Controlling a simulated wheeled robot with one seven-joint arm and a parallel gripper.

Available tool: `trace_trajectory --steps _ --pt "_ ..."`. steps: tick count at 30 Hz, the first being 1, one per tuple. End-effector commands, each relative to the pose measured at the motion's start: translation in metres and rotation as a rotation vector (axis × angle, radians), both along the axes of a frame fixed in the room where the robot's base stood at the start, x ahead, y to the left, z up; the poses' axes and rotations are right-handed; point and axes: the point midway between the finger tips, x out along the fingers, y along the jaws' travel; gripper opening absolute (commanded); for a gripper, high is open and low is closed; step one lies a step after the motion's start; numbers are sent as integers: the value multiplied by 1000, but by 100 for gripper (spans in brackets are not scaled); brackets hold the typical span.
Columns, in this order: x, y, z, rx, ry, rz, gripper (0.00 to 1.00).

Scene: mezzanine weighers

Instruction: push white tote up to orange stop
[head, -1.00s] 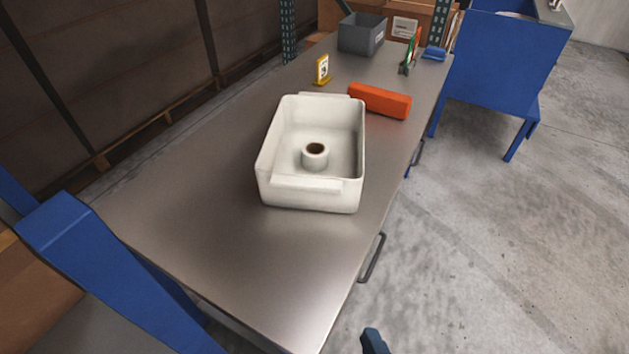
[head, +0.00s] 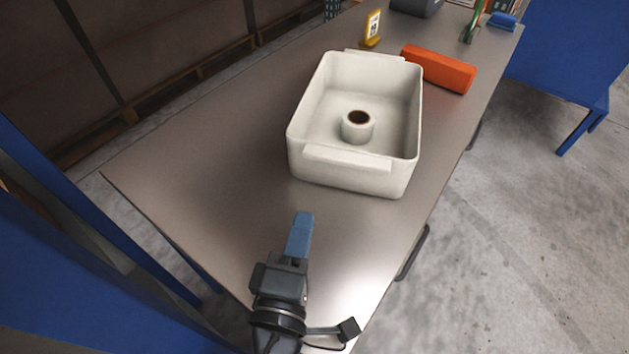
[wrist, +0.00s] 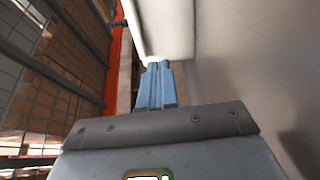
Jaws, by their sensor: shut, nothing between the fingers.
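The white tote (head: 345,168) stands upright on the steel table, with a white roll with a brown core (head: 357,127) inside it. The orange stop (head: 438,69) is a block lying on the table beyond the tote's far right corner. A gap of bare table seems to lie between them. My gripper (head: 303,220) is shut and empty, in front of the tote's near wall. In the wrist view my blue fingers (wrist: 158,70) are together, close to the white tote wall (wrist: 165,30). I cannot tell whether they touch it.
The steel table (head: 210,160) is bare to the left of the tote. A yellow sign holder (head: 371,30) stands behind the tote. A grey bin (head: 416,6) and a blue item (head: 502,20) are at the far end. Blue posts rise at the left.

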Motion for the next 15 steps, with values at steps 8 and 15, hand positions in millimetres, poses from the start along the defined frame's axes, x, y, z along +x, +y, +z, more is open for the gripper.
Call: trace_trajectory --steps 8,15 --pt "22 -5 -1 -1 -4 -4 0" --pt "64 -15 -1 0 -4 -4 0"
